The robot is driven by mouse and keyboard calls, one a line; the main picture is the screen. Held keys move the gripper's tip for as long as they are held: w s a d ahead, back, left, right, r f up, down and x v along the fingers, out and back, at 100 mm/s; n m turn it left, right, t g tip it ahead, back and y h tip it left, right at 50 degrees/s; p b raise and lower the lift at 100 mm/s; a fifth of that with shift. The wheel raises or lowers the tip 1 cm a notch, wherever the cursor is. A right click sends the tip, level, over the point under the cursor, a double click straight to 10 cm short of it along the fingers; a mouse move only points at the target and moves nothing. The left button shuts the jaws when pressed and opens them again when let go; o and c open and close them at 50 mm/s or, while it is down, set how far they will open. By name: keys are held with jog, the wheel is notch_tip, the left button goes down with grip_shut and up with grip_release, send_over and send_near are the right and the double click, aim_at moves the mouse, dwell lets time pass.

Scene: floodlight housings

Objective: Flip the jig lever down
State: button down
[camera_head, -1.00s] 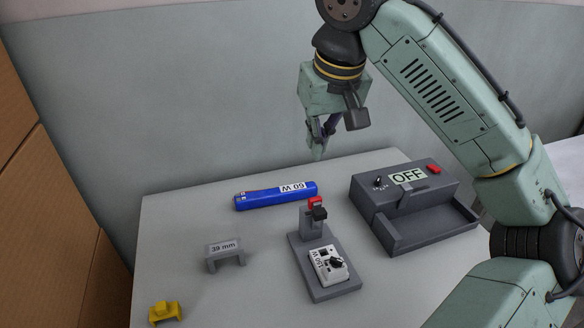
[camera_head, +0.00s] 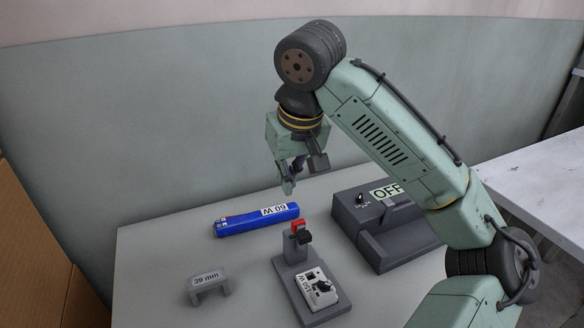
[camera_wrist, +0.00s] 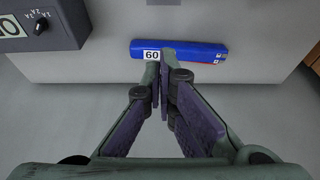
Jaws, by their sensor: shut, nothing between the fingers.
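The jig (camera_head: 284,276) is a grey base with an upright post at its back. A lever with a red top (camera_head: 298,227) and a black part (camera_head: 304,237) sits on that post, and it looks raised. A white housing (camera_head: 317,289) marked 150 W with a black knob lies on the jig base. My gripper (camera_head: 288,187) is above the table's back part, higher than the lever and apart from it. In the wrist view its fingers (camera_wrist: 163,55) are shut together and empty.
A grey box (camera_head: 385,222) marked OFF stands right. A grey 39 mm block (camera_head: 208,286) stands left. Bare table lies between.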

aim_at(301, 240)
jog(key=f, duration=0.1)
jog(key=s+f+p, duration=0.1)
jog(key=f, duration=0.1)
jog(key=s+d+f, duration=0.1)
jog(key=shift+s+f, duration=0.15)
jog(key=shift+f, duration=0.15)
